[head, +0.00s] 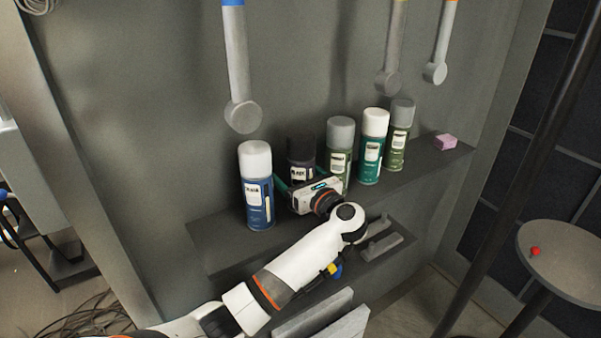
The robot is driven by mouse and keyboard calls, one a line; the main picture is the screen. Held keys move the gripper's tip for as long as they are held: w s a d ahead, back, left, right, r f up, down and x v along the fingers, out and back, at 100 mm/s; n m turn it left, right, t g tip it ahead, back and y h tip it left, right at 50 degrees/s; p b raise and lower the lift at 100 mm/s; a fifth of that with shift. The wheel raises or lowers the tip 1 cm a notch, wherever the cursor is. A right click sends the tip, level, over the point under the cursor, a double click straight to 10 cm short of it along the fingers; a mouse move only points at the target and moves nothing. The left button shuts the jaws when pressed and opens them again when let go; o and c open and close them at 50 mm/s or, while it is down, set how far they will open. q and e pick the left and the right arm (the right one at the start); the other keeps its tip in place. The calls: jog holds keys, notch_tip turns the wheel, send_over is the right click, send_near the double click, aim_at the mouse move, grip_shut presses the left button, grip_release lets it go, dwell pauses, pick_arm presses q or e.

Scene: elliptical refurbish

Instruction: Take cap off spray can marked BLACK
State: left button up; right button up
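The can with the dark cap and a white label that appears to read BLACK (301,154) stands on the shelf, second from the left in the row. Its cap is on. My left gripper (297,180) is in front of this can, low at its body, below the cap. One finger shows at the can's left side; the other fingertip is hard to make out, so I cannot tell whether the fingers touch the can. The gripper's body hides the can's lower part. My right gripper is not in view.
A blue can with a white cap (257,190) stands close on the left. Green and olive cans (372,150) stand to the right. A pink block (445,142) lies at the shelf's right end. Grey tools (241,100) hang above. Grey bars (382,246) lie on a lower ledge.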

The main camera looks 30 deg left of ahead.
aim_at(297, 137)
pick_arm(q)
jog(key=shift+w+a, duration=0.1)
jog(key=shift+a, duration=0.1)
jog(key=shift+d, duration=0.15)
jog(key=c, duration=1.4)
notch_tip(297, 137, up, 10)
jog(key=b, duration=0.2)
jog(key=shift+r+b, duration=0.1)
jog(key=shift+b, duration=0.3)
jog(key=o, duration=0.8)
jog(key=c, duration=1)
